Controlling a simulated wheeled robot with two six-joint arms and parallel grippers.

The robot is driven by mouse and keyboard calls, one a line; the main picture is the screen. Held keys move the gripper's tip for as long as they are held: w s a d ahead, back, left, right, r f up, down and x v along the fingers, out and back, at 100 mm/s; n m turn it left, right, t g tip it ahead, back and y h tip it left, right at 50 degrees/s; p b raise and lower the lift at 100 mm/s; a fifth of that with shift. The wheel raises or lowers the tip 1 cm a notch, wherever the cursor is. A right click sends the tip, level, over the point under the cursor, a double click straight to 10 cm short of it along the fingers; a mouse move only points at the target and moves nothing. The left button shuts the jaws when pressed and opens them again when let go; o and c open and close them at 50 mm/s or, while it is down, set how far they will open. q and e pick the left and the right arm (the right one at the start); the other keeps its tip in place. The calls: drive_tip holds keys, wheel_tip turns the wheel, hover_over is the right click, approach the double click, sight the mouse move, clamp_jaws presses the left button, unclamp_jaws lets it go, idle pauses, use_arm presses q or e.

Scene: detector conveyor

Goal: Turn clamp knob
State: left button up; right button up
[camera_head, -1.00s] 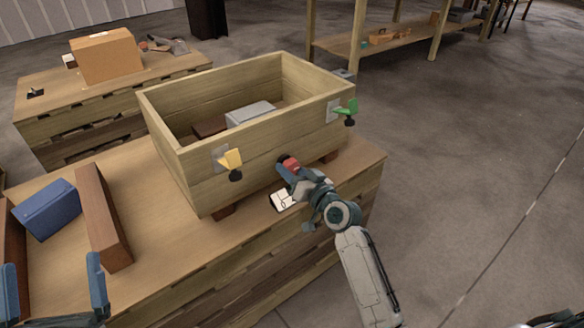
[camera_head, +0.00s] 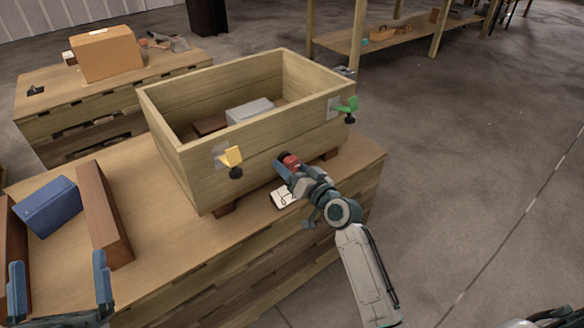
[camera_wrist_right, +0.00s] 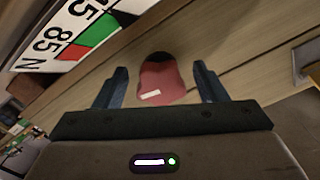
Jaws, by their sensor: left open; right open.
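A red knob-like part (camera_head: 291,161) with a dark tip is at the front of the wooden crate (camera_head: 262,152), low on its side. In the right wrist view the red part (camera_wrist_right: 162,80) lies between the two fingers of my open right gripper (camera_wrist_right: 160,88), with gaps at both sides. In the head view my right gripper (camera_head: 287,178) is close to it. A yellow clamp (camera_head: 231,156) and a green clamp (camera_head: 347,105), each with a black knob, sit on the crate's front. My left gripper (camera_head: 60,290) is open and empty at the lower left.
A white marked card (camera_head: 283,198) lies by my right gripper; its scale (camera_wrist_right: 78,35) fills the wrist view's upper left. A blue box (camera_head: 47,207) and brown blocks (camera_head: 106,215) are at left. A grey box (camera_head: 250,110) lies inside the crate.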

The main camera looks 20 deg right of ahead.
use_arm(q)
drive_tip(key=f+g, duration=0.1)
drive_tip(key=w+f+g, duration=0.1)
drive_tip(key=f, duration=0.1)
drive_tip(key=shift+f+y+p, duration=0.15)
drive_tip(key=shift+y+p, duration=0.15)
drive_tip(key=shift+p, duration=0.05)
use_arm(e)
drive_tip(key=v, duration=1)
drive_tip(key=shift+s, duration=0.35)
drive_tip(key=shift+d, duration=0.15)
